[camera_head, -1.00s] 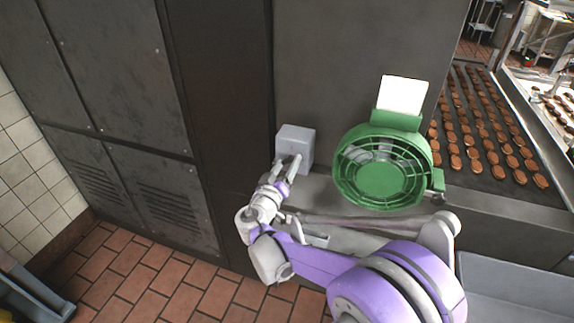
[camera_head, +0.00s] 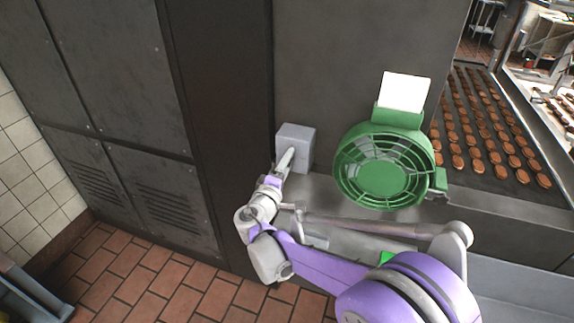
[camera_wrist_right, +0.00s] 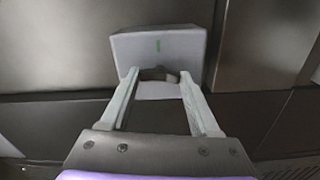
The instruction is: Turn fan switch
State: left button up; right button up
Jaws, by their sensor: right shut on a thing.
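A grey switch box (camera_head: 298,136) is fixed to the dark metal wall, left of a green fan (camera_head: 382,172) with a round grille. My right gripper (camera_head: 289,153) is at the front of the box, its fingers seen nearly edge-on in the head view. In the right wrist view the box (camera_wrist_right: 160,55) carries a short green mark on its face. Below the mark, my right gripper (camera_wrist_right: 159,78) is shut on a small dark knob (camera_wrist_right: 158,75) between its fingertips. My left gripper is not in view.
A conveyor (camera_head: 515,190) with rows of brown patties runs at the right. A grey ledge (camera_head: 330,190) lies below the box and fan. Dark cabinet panels (camera_head: 110,90) stand at the left, above a red tiled floor (camera_head: 125,275).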

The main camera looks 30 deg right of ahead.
jog(key=shift+n, duration=0.8)
jog(key=o, duration=1.4)
jog(key=shift+c, duration=0.2)
jog(key=b+v, duration=0.1)
jog(key=v, duration=0.9)
jog(key=shift+s+a, duration=0.25)
jog(key=shift+a, duration=0.05)
